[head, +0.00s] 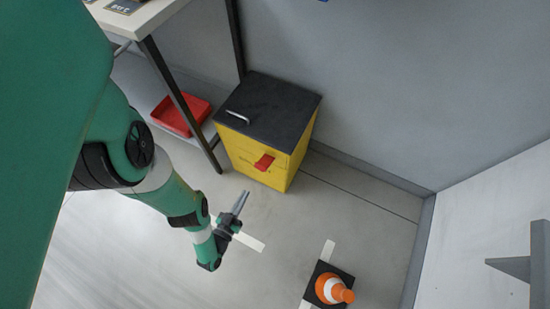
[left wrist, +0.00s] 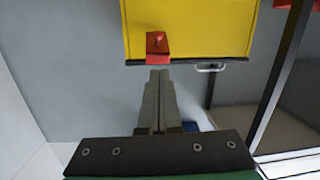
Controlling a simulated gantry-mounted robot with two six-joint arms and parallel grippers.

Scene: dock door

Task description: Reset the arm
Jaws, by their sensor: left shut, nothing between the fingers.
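My left arm comes in from the left in the head view. Its gripper (head: 241,203) is shut and empty, held over open floor in front of the yellow box. In the left wrist view the gripper (left wrist: 159,76) shows its two fingers pressed together, pointing toward the box. My right gripper is in neither view.
A yellow box (head: 236,152) with a black lid (head: 280,108) and red latch (head: 265,162) stands by the wall; its yellow face also shows in the left wrist view (left wrist: 200,27). A red tray (head: 181,115) sits under the table (head: 143,18). A traffic cone (head: 333,289) stands lower right.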

